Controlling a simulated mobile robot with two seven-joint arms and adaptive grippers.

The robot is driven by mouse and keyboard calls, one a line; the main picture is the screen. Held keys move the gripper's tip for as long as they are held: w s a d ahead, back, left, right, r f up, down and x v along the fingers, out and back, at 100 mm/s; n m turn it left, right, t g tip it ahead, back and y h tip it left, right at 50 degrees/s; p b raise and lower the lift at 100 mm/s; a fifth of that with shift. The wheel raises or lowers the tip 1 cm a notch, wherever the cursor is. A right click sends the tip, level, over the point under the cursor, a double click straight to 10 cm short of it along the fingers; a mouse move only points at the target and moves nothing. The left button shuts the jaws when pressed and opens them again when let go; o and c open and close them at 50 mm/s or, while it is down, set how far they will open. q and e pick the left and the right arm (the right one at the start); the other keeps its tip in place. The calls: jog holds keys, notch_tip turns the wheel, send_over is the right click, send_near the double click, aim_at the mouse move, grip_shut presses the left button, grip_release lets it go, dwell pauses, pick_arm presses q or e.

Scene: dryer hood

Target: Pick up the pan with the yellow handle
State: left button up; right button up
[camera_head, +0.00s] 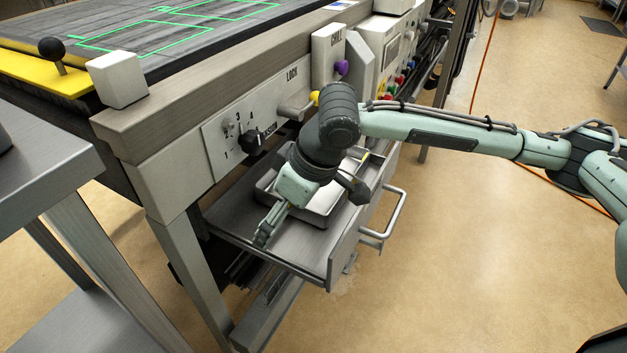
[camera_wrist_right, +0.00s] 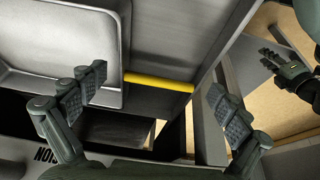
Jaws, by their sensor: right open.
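The pan (camera_head: 322,213) is a shallow grey metal tray lying in the pulled-out drawer (camera_head: 300,255), partly covered by my right arm in the head view. In the right wrist view the pan (camera_wrist_right: 60,88) fills the upper left, and its yellow handle (camera_wrist_right: 160,82) juts to the right from its side wall. My right gripper (camera_head: 266,226) is over the left part of the drawer, open and empty. In the wrist view its fingers (camera_wrist_right: 152,97) are on either side of the handle's length, apart from it. My left gripper (camera_wrist_right: 276,60) seems to show at the right edge there.
The drawer's front has a bar handle (camera_head: 390,222). The machine's panel (camera_head: 238,128) with knobs and levers is right above the drawer. A grey table (camera_head: 45,165) stands at the left. The floor (camera_head: 470,260) right of the drawer is clear.

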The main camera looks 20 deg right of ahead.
jog(key=shift+c, duration=0.6)
jog(key=c, duration=1)
jog(key=shift+r, duration=0.1)
jog(key=shift+c, duration=0.8)
jog(key=shift+r, duration=0.1)
